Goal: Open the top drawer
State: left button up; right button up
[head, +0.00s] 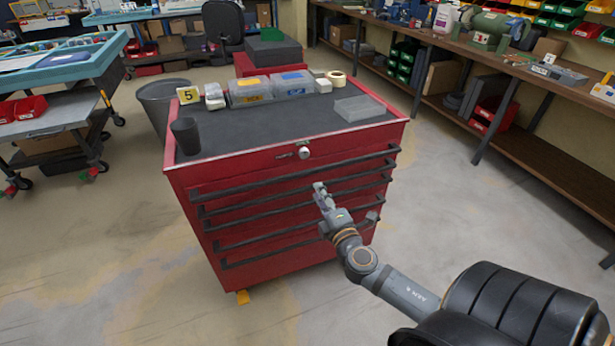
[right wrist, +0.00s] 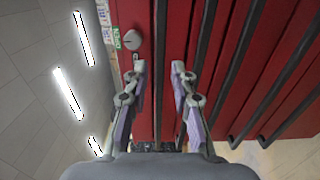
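A red tool cabinet (head: 285,220) with several drawers stands in the middle of the head view. The black bar handle of its top drawer (head: 250,183) runs across the front below a round lock; the drawer looks shut. In the right wrist view this handle (right wrist: 160,25) lines up between my fingertips. My right gripper (head: 319,187) is in front of the cabinet, just below the top handle in the head view. In the right wrist view the right gripper (right wrist: 160,66) is open and empty; I cannot tell whether its fingertips reach around the bar. My left gripper is not in view.
Lower drawer handles (head: 240,220) run close below the top one. Clear boxes (head: 272,88), a dark cup (head: 185,136) and a tray (head: 359,108) stand on the cabinet top. A workbench (head: 500,70) is at right. The floor in front is clear.

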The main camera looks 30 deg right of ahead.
aim_at(308, 174)
jog(key=p+x, duration=0.1)
jog(key=x, duration=0.8)
jog(key=shift+d+p, duration=0.1)
jog(key=shift+p, duration=0.3)
jog(key=shift+w+d, duration=0.1)
jog(key=shift+w, duration=0.6)
grip_shut()
